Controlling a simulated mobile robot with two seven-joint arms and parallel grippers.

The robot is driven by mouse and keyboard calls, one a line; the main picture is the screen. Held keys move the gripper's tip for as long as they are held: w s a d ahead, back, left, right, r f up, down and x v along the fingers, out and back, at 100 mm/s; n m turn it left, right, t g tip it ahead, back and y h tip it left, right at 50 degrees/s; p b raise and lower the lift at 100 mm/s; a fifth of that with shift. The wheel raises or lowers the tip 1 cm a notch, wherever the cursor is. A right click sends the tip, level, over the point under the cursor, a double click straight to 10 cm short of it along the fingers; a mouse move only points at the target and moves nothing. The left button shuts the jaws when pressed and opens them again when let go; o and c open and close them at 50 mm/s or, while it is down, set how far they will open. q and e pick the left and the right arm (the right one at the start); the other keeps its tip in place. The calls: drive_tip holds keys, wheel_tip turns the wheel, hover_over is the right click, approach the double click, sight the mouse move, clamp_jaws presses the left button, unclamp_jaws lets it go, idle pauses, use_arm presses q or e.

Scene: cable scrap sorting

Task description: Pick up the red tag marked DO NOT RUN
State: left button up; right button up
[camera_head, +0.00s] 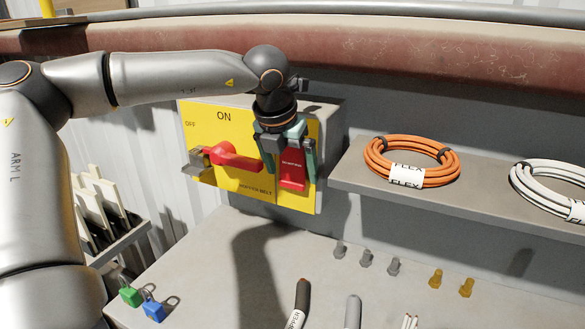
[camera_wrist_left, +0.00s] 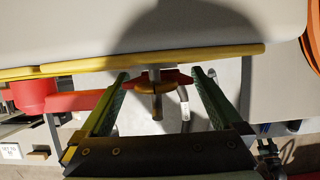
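The red tag (camera_head: 292,172) with small pale lettering too small to read hangs on the right part of the yellow switch panel (camera_head: 228,122). My left gripper (camera_head: 287,165) points down at the panel, one finger on each side of the tag in the head view. In the left wrist view the fingers (camera_wrist_left: 164,85) are open and well apart. A short peg and a red piece (camera_wrist_left: 174,79) show between them; I cannot tell whether either finger touches the tag. My right gripper is not in view.
A red switch handle (camera_head: 235,160) is close left of the gripper. An orange cable coil (camera_head: 412,162) and a white coil (camera_head: 550,182) lie on a shelf at right. Green (camera_head: 130,296) and blue (camera_head: 153,311) padlocks lie at the bench's lower left. Several small connectors stand on the bench.

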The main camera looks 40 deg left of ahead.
use_arm(q)
drive_tip(key=c, duration=1.3)
drive_tip(key=shift+r, duration=0.15)
